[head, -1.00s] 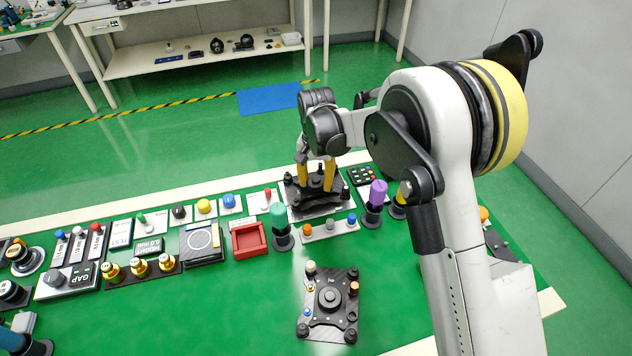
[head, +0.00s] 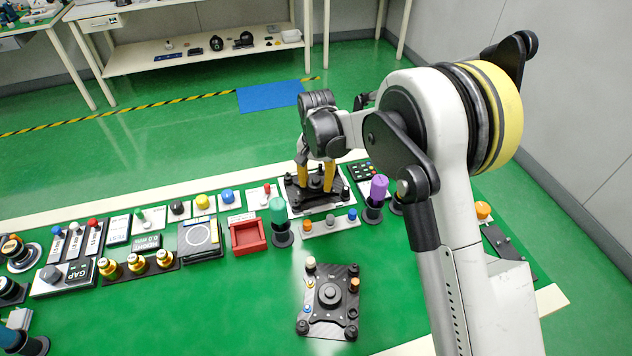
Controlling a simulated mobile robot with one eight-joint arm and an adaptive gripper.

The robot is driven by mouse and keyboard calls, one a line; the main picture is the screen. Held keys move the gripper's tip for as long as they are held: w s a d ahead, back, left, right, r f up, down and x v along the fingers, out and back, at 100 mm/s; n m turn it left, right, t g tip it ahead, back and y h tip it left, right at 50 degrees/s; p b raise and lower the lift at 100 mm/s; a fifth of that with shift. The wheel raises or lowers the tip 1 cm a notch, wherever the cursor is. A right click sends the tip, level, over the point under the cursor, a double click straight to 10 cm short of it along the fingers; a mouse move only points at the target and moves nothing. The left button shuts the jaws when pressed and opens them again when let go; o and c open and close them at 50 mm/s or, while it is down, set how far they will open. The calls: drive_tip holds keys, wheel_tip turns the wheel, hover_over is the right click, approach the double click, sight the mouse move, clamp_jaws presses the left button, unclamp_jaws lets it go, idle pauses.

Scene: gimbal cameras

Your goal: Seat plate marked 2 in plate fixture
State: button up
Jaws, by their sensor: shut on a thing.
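A dark plate (head: 335,187) with small posts lies over a white-edged base (head: 287,211) at the back of the green bench. My gripper (head: 315,188) points down on it, with its two yellow fingers shut on its raised middle part. The base may be the plate fixture; I cannot tell whether the plate sits fully down in it. A second dark plate (head: 320,318) with a round hub and several coloured pegs lies near the front. No number can be read on either plate.
A teal-topped post (head: 278,210) and a purple-topped post (head: 379,187) stand at either side of the held plate. A strip with coloured knobs (head: 330,221) lies just in front, and a red tray (head: 247,246) to the left. Bare green bench surrounds the front plate.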

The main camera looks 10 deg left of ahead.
sight(316, 179)
drive_tip(key=o, duration=1.4)
wheel_tip(316, 179, up, 12)
